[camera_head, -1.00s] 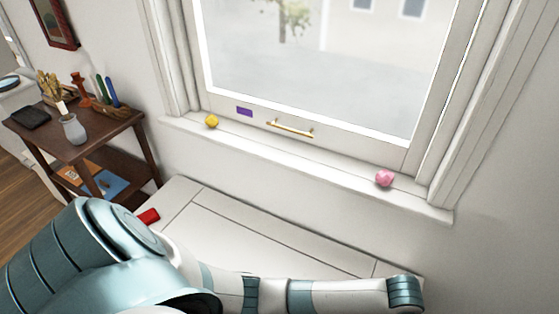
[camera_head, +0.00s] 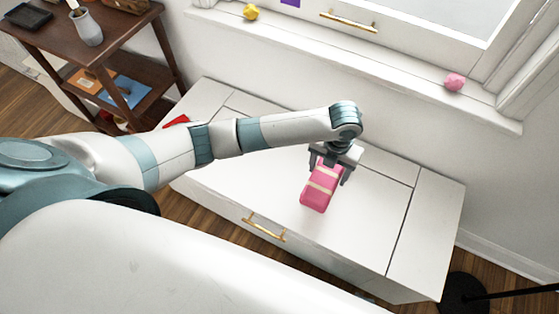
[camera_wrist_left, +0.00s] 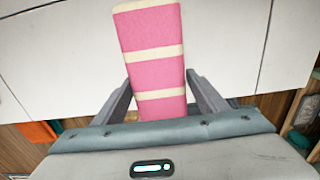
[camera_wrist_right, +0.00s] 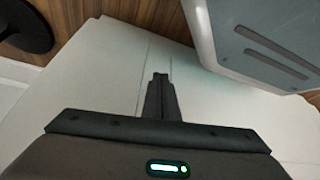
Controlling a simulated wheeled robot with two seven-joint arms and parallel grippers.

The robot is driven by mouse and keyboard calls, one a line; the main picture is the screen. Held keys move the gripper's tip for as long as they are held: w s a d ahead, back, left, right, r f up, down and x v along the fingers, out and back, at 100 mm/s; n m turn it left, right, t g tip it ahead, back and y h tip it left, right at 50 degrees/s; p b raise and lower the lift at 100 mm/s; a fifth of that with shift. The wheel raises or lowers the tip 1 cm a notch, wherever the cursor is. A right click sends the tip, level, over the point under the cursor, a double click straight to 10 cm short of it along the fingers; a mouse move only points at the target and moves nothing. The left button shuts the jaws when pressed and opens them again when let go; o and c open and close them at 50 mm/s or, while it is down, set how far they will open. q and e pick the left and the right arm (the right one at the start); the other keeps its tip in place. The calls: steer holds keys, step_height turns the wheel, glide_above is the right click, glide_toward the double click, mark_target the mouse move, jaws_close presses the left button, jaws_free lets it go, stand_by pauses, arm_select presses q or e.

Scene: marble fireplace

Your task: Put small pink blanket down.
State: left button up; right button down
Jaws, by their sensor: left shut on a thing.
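The small pink blanket (camera_head: 319,187) is a folded block with pale cream stripes. It also shows in the left wrist view (camera_wrist_left: 152,32), sticking out beyond the fingers. My left gripper (camera_head: 334,163) is shut on one end of it, over the white chest (camera_head: 237,176). I cannot tell whether the blanket touches the chest top. My right gripper (camera_wrist_right: 159,82) shows in the right wrist view, its fingers together with nothing between them, above the white top. It is not seen in the head view.
The chest top is clear around the blanket, with a red thing (camera_head: 177,121) near its left end. The window sill (camera_head: 350,62) behind holds a yellow lump (camera_head: 250,12) and a pink lump (camera_head: 454,82). A black round base (camera_head: 462,292) stands on the floor at right.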

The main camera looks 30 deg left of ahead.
mark_target(288, 186)
stand_by(0.3)
